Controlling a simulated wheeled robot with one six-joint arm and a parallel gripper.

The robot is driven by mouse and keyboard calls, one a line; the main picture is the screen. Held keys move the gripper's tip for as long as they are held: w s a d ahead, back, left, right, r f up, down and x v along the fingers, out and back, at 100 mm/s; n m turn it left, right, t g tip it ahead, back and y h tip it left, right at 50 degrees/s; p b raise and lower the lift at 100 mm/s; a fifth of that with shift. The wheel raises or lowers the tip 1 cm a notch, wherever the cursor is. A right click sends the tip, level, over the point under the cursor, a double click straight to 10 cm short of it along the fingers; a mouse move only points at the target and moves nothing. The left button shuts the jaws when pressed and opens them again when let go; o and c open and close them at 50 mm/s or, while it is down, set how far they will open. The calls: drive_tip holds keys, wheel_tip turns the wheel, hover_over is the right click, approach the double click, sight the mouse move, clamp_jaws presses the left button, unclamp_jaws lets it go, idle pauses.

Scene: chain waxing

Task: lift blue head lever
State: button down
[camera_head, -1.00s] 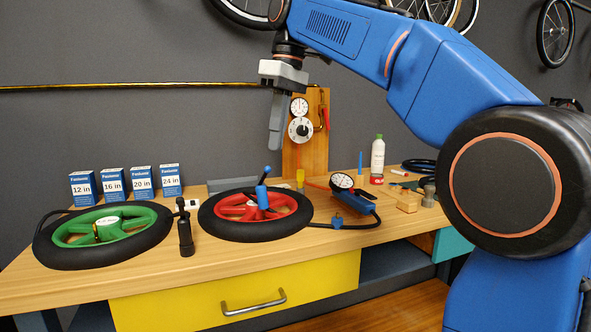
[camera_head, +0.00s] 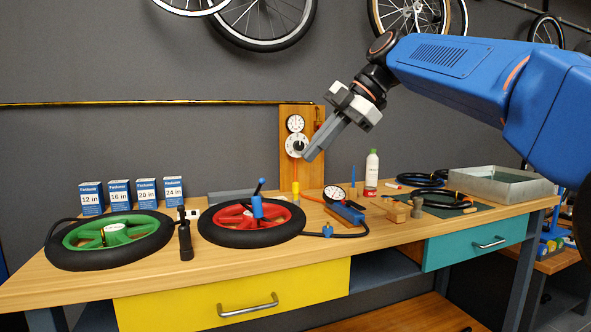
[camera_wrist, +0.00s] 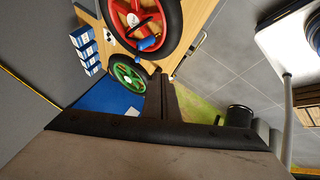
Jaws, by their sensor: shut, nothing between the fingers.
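The blue head (camera_head: 257,207) stands upright at the hub of the red wheel (camera_head: 230,222), which lies flat in its black tyre on the bench. Its black lever (camera_head: 260,187) sticks up above it, slightly tilted. In the wrist view my gripper (camera_wrist: 160,80) shows as dark fingers together.
A green wheel (camera_head: 110,232) and a black upright hand tool (camera_head: 185,238) are to the left. A gauge (camera_head: 334,194) with a hose, a bottle (camera_head: 371,172) and a metal tray (camera_head: 500,182) are to the right. A wooden gauge board (camera_head: 288,180) stands behind. The air above the red wheel is clear.

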sight(259, 188)
drive_tip(key=w+a+f, duration=0.4)
drive_tip(key=a+f, duration=0.2)
drive_tip(key=a, duration=0.2)
drive_tip(key=shift+a+f, duration=0.35)
drive_tip(key=shift+a, duration=0.05)
idle(0.4)
drive_tip(key=shift+w+a+r+g+h, duration=0.25)
drive_tip(key=shift+w+a+r, duration=0.2)
drive_tip(key=shift+w+r, duration=0.15)
drive_tip(key=shift+w+a+r+g+h, duration=0.15)
drive_tip(key=shift+w+a+r+g, duration=0.1)
drive_tip(key=shift+w+a+r, duration=0.3)
drive_tip(key=shift+d, duration=0.15)
